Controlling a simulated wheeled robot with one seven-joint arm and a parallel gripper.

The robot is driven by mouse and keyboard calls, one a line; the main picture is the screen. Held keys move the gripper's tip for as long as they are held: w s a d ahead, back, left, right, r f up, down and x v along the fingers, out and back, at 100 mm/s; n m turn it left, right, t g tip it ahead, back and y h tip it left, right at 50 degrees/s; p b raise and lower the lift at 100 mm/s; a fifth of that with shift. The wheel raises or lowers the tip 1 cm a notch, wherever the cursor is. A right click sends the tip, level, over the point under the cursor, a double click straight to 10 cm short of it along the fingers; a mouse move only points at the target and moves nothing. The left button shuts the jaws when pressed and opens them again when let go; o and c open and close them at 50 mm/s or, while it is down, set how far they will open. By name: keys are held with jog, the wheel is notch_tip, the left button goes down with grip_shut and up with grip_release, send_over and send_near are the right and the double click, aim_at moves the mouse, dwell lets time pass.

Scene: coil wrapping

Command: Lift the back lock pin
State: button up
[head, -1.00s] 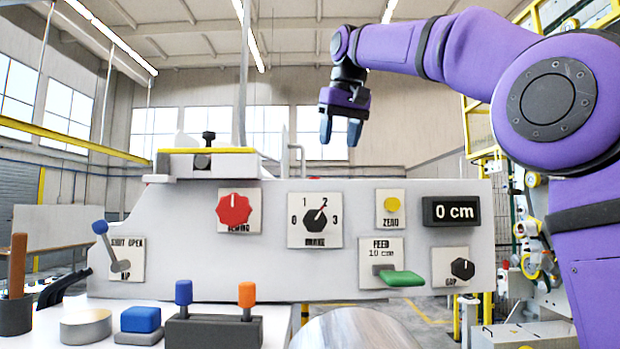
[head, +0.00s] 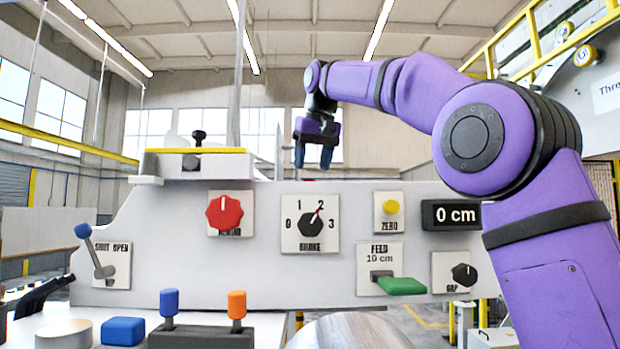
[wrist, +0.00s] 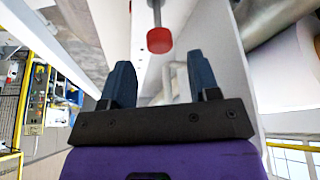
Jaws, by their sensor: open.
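A red-capped rod (wrist: 160,40) shows in the wrist view, just beyond my fingertips and roughly midway between them. It looks like a pin, but I cannot tell for sure that it is the back lock pin. A black-knobbed pin (head: 198,137) stands upright on the yellow-striped block at the top left of the panel in the head view. My gripper (head: 313,157) points down above the panel's top edge, right of that block. Its dark blue fingers (wrist: 160,78) are apart, with nothing between them.
The grey control panel (head: 350,265) carries a red knob (head: 230,212), a brake dial (head: 311,224) and a green feed lever (head: 401,286). Blue and orange levers (head: 236,305) stand in front. A white roll (wrist: 285,70) is at right in the wrist view.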

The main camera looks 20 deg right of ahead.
jog(key=shift+x, duration=2.05)
